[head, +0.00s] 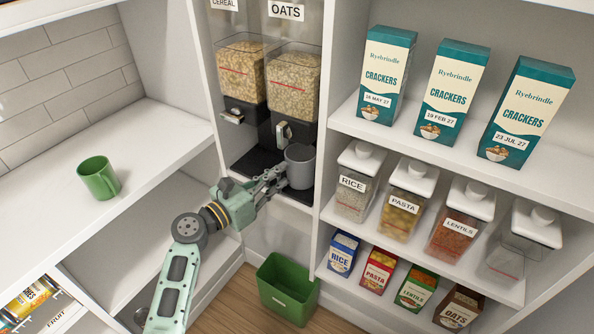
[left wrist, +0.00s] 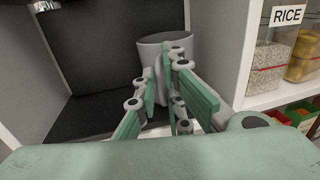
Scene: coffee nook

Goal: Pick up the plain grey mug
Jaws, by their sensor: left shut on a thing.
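The plain grey mug (head: 300,167) stands upright in the dispenser bay, under the oats dispenser. It also shows in the left wrist view (left wrist: 165,48), with its lower part behind my fingers. My left gripper (head: 272,181) reaches in from the left and is shut on the mug at its near side. In the left wrist view the fingers of my left gripper (left wrist: 168,88) come together at the mug, probably on its handle, which they largely hide. I cannot tell whether the mug touches the black base under it. My right gripper is not in view.
A green mug (head: 98,178) stands on the white counter at left. The oats dispenser (head: 292,85) hangs just above the grey mug. A white divider wall (head: 327,130) is close on its right, beside shelves of jars and boxes. A green bin (head: 288,284) is below.

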